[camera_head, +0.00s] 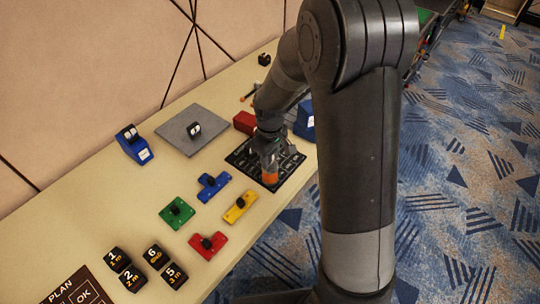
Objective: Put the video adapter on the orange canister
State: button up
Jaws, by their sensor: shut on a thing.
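My gripper (268,158) points down over the black tray (236,160) near the table's front edge. It is shut on a small dark thing, which I take to be the video adapter; the fingers and the arm hide most of it. The orange canister (270,178) shows as a small orange patch right under the fingertips, at the tray's near edge. I cannot tell whether the held thing touches the canister or is just above it.
Blue (213,186), green (177,212), yellow (240,207) and red (207,245) plates with black tops lie left of the tray. A grey plate (180,143), a blue holder (134,145) and a red box (244,122) stand behind. Numbered black blocks (131,278) sit at the near end.

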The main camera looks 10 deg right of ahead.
jog(key=shift+f, duration=0.1)
jog(key=o, duration=0.9)
jog(key=shift+o, duration=0.2)
notch_tip(320, 180, up, 11)
jog(key=shift+r, duration=0.2)
jog(key=s+d+r+m+t, duration=0.2)
jog(key=s+d+r+m, duration=0.2)
jog(key=s+r, duration=0.3)
jog(key=s+d+r+m+t, duration=0.3)
jog(key=s+r, duration=0.4)
jog(key=s, duration=0.8)
jog(key=shift+s+d+m+t, duration=0.15)
jog(key=shift+d+m+t, duration=0.15)
jog(key=shift+d+m, duration=0.5)
